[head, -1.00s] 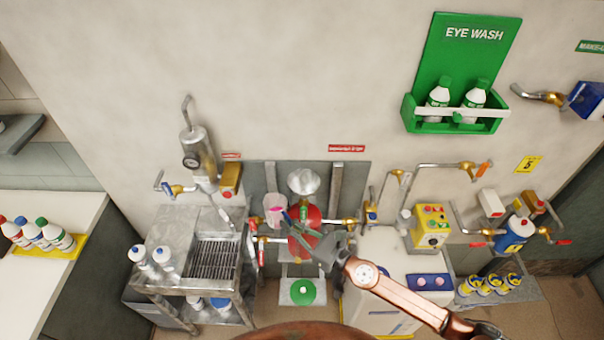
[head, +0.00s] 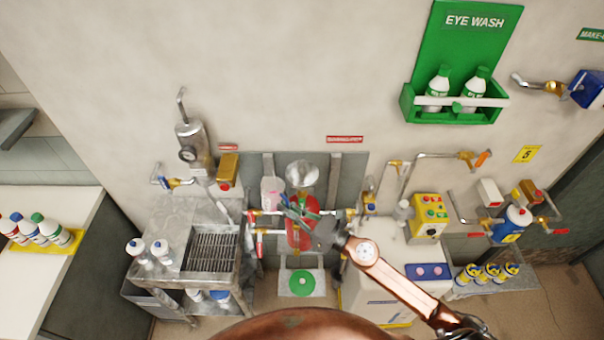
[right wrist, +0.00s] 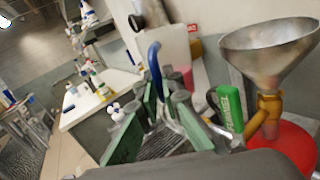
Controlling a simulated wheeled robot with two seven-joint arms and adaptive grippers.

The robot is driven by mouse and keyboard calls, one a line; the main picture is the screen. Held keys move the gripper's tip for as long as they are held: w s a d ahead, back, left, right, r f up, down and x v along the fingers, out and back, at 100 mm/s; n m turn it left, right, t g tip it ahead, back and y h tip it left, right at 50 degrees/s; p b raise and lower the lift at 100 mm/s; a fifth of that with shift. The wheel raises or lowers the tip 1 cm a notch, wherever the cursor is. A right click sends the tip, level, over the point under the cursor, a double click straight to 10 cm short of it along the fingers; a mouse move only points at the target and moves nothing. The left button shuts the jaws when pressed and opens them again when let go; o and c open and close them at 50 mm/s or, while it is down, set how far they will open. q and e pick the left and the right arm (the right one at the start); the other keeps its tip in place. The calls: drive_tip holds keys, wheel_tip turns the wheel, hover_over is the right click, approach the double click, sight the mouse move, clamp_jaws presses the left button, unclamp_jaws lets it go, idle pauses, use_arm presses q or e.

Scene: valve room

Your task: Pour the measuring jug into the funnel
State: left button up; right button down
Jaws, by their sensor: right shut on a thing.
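The measuring jug (head: 271,191) is a clear cup with pink liquid, held about upright just left of the funnel in the head view. In the right wrist view the pale jug (right wrist: 176,45) shows beyond my fingers, with a blue handle (right wrist: 154,66) near them. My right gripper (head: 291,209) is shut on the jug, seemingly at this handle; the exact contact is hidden. The metal funnel (head: 302,174) stands mouth up above a red vessel (head: 302,207). In the right wrist view the funnel (right wrist: 268,48) is on the right, apart from the jug. My left gripper is out of view.
A green tag (right wrist: 230,108) hangs by the funnel's brass neck. Pipes and valves flank the red vessel. A steel cart (head: 170,225) stands left, and a yellow control box (head: 428,216) right.

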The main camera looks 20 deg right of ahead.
drive_tip(key=w+d+r+m+t+p, duration=0.2)
drive_tip(key=r+m, duration=0.3)
drive_tip(key=m, duration=0.6)
drive_tip(key=shift+d+m+t+h+p, duration=0.3)
drive_tip(key=shift+d+m+t+p, duration=0.1)
drive_tip(key=shift+d+p, duration=0.35)
drive_tip(key=shift+f+m, duration=0.3)
drive_tip(key=shift+m, duration=0.9)
drive_tip(key=shift+w+d+r+m+t+p, duration=0.2)
drive_tip(key=shift+w+d+m+t+p, duration=0.05)
drive_tip(key=shift+d+m+p, duration=0.25)
drive_tip(key=shift+w+d+r+m+t+p, duration=0.25)
drive_tip(key=shift+d+m, duration=0.1)
drive_tip(key=shift+m, duration=0.25)
drive_tip(key=shift+w+d+r+m+t+h+p, duration=0.1)
drive_tip(key=shift+d+r+m+t+h+p, duration=0.15)
drive_tip(key=shift+m+p, duration=0.45)
drive_tip(key=shift+w+d+r+m+t+h+p, duration=0.1)
drive_tip(key=shift+r+m+t+h+p, duration=0.25)
drive_tip(key=shift+m, duration=0.55)
idle(0.4)
